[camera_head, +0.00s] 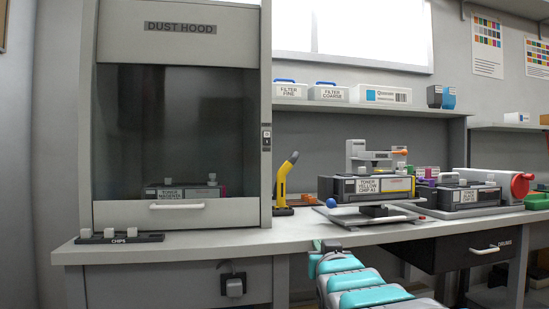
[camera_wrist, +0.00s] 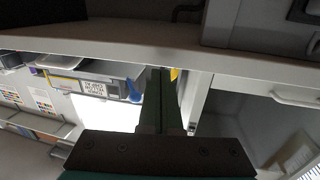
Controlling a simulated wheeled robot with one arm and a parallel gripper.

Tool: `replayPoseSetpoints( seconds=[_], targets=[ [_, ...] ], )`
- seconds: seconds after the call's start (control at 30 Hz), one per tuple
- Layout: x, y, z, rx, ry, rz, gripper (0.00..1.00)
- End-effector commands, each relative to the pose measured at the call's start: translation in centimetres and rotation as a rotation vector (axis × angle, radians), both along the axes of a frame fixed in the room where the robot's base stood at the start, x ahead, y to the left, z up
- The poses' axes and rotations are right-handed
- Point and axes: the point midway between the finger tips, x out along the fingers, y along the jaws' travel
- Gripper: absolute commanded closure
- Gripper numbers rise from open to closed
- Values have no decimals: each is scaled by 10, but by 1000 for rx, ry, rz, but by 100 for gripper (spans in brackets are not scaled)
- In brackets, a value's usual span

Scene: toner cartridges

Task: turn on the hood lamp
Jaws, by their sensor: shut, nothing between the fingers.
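The dust hood (camera_head: 182,45) stands at the left of the bench, with its dark glass sash down. A small switch plate (camera_head: 266,140) with light and dark parts sits on the hood's right post; it is too small to read its position. The hood's inside looks dim, and no lit lamp shows. My gripper (camera_wrist: 160,72) is shut and empty in the wrist view, its dark green fingers together near the bench edge. My teal arm reaches in from the bottom of the head view, below the bench front and to the right of the hood, apart from the switch.
A yellow and black tool (camera_head: 285,182) stands upright just right of the hood. A toner cartridge (camera_head: 367,188) and a blue ball (camera_head: 331,203) sit farther right. A sash handle (camera_head: 177,206) juts from the hood.

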Motion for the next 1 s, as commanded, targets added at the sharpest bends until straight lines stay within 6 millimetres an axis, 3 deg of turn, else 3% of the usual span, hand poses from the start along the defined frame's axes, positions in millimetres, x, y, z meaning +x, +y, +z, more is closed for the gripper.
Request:
replayPoseSetpoints(
  seconds=[0.2, 0.43, 0.63, 1.0],
  targets=[
    [6, 43, 79, 43, -343, 78, 100],
    [-11, 73, 137, 85, -592, 145, 100],
    [-20, 82, 154, 99, -670, 167, 100],
    [-20, 82, 156, 99, -674, 167, 100]
  ],
)
